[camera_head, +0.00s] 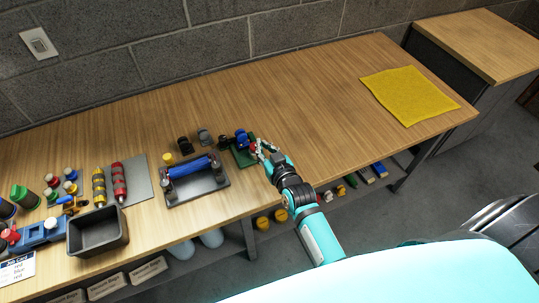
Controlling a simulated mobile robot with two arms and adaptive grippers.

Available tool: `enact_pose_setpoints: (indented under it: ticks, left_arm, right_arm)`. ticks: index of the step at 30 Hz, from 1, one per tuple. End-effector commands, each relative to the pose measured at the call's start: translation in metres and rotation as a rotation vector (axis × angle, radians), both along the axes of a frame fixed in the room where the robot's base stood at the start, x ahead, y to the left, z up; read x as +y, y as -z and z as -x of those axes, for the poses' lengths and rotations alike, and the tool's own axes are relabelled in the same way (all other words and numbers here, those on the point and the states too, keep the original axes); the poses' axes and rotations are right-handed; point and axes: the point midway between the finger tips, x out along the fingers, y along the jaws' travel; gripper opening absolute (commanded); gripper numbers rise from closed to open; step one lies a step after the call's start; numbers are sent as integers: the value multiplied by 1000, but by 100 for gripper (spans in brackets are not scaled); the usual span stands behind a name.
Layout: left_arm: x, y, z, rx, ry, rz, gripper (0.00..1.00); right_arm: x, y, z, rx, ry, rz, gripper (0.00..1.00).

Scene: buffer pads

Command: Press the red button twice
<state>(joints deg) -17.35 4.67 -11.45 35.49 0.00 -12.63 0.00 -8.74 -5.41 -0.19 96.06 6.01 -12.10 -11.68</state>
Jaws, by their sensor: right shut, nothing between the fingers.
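A small green base (243,158) with blue parts (242,140) on it sits near the front edge of the wooden bench. A small red part (253,147), which looks like the red button, shows at the right side of this base. My right gripper (261,148) is shut and empty, with its fingertips right beside the red part. I cannot tell whether they touch it. The fingers partly cover the right side of the base. My left gripper is not in view.
A dark tray with a blue roller (191,167) stands left of the green base. Small dark parts (204,137) lie behind it. A dark bin (98,232) and several coloured items fill the left. A yellow cloth (408,95) lies at the right. The bench middle is clear.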

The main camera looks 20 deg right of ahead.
Motion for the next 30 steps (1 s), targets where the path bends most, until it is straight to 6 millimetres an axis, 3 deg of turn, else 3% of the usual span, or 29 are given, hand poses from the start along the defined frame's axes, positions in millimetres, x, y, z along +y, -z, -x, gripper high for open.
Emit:
enact_pose_setpoints:
  ticks: [3, 9, 30]
  left_arm:
    - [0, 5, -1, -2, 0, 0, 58]
    - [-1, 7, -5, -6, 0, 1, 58]
    - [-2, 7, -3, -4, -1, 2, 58]
  right_arm:
    - [-1, -4, 21, 2, 0, 1, 0]
    - [-1, -9, 39, 1, -1, 0, 0]
    - [-1, -11, 41, 0, -1, 0, 0]
